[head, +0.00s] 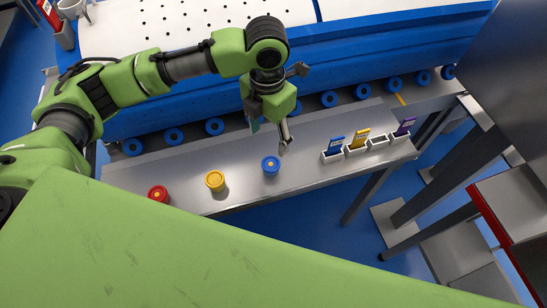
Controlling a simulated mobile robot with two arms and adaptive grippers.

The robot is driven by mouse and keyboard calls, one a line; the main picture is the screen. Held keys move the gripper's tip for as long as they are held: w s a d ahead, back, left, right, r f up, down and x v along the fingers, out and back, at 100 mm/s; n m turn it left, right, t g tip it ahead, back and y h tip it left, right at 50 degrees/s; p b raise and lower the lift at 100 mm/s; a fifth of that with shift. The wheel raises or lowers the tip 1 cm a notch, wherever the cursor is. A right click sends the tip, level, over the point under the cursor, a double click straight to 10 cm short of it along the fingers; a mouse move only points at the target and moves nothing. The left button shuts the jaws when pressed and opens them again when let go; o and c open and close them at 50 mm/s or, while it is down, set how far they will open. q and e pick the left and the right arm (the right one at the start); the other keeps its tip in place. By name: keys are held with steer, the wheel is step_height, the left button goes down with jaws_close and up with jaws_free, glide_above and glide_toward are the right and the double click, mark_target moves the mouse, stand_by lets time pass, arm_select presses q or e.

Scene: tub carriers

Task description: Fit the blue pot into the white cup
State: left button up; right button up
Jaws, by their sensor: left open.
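The blue pot (271,166) is small and round with a yellow centre. It stands upright on the grey metal bench (240,176). My left gripper (270,137) points down just behind and above the blue pot in the head view. It is open, with nothing seen between its fingers. My right gripper is not in view.
A yellow pot (215,181) and a red pot (158,194) stand left of the blue one. White holders (333,157) with blue, yellow and purple cards are to the right; one holder has no card. A blue machine with rollers (250,118) runs behind the bench.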

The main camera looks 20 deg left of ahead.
arm_select(q)
step_height(320, 180, down, 3)
steer(key=p, duration=0.1)
glide_above(270, 164)
step_height(270, 164, down, 4)
steer(key=shift+s+a+f, duration=0.1)
steer(key=shift+s, duration=0.05)
steer(key=shift+f, duration=0.5)
steer(key=f, duration=0.1)
steer(key=f+p, duration=0.1)
steer(key=f, duration=0.1)
steer(key=f+p, duration=0.1)
steer(key=f, duration=0.1)
steer(key=shift+w, duration=0.25)
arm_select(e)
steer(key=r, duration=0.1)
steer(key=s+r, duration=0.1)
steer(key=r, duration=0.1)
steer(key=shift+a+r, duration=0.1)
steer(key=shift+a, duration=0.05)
arm_select(q)
steer(key=c, duration=1.2)
